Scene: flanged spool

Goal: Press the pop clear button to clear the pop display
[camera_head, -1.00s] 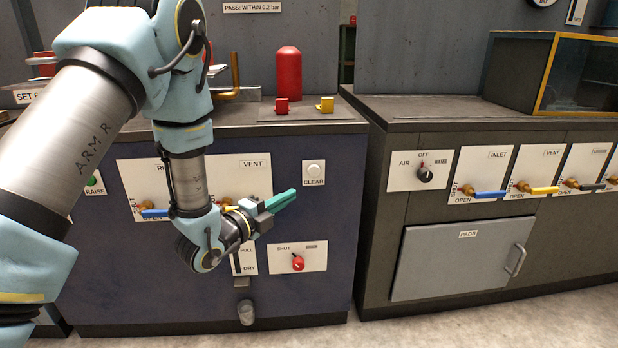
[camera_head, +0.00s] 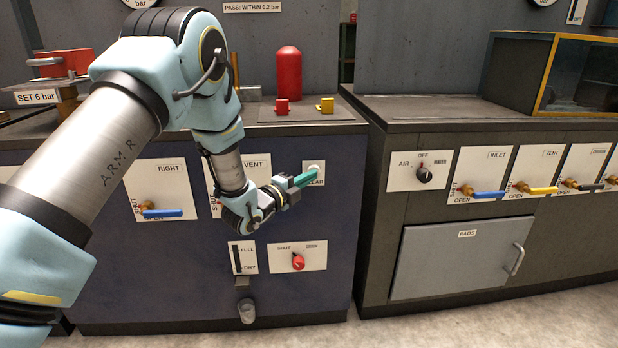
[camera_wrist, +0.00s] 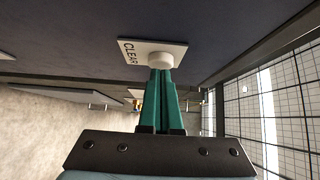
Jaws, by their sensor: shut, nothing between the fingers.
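The clear button (camera_wrist: 160,60) is a round white button on a white plate marked CLEAR (camera_wrist: 136,50) on the blue cabinet front. In the head view the button (camera_head: 313,168) is partly covered by my gripper (camera_head: 316,170). In the wrist view the two green fingers of my gripper (camera_wrist: 161,72) are shut together with nothing between them. Their tips reach the lower edge of the button in that view and look to be touching it or very close. I cannot tell whether the button is pushed in. The pop display cannot be made out.
Left of the button are a VENT plate (camera_head: 258,168) and a RIGHT valve with a blue lever (camera_head: 162,213). Below is a red SHUT/DRAIN knob (camera_head: 298,262). A red cylinder (camera_head: 288,75) and small red and yellow blocks stand on the cabinet top. Another cabinet (camera_head: 420,235) stands to the right.

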